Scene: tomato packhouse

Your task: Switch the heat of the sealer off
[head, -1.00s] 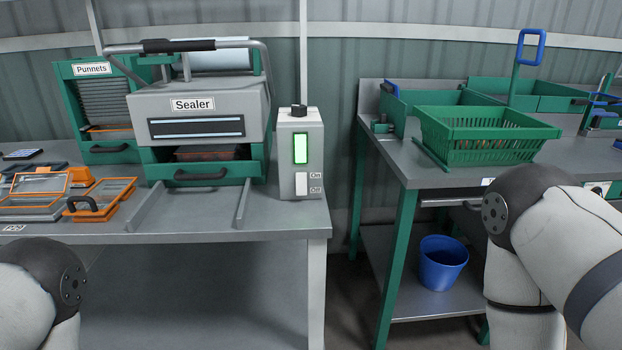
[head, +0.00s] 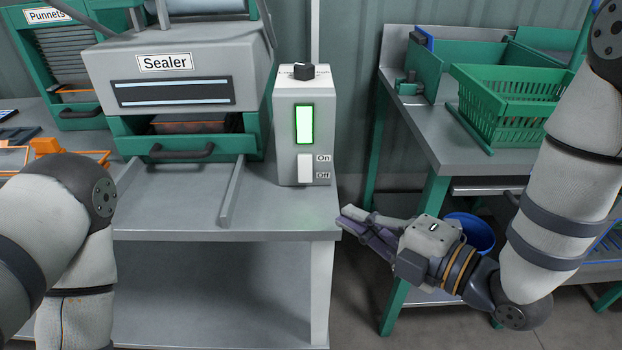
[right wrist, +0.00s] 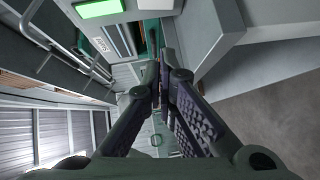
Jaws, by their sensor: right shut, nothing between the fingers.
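The sealer (head: 160,65) is a grey machine with a green base at the left of the head view. Beside it stands its grey control box (head: 283,150), with a lit green panel (head: 304,124), a black knob (head: 304,72) on top and a white rocker switch (head: 305,168). "On" is printed at the switch's upper part and "Off" at its lower part. The lit panel also shows in the right wrist view (right wrist: 99,9). My right gripper (head: 346,217) is shut and empty, right of and below the box, apart from it. My left gripper is out of view.
The sealer's grey table (head: 265,215) has free room in front of the box. A gap separates it from the right-hand table (head: 445,150), which bears a green basket (head: 510,105). A blue bucket (head: 475,232) is partly behind my right gripper.

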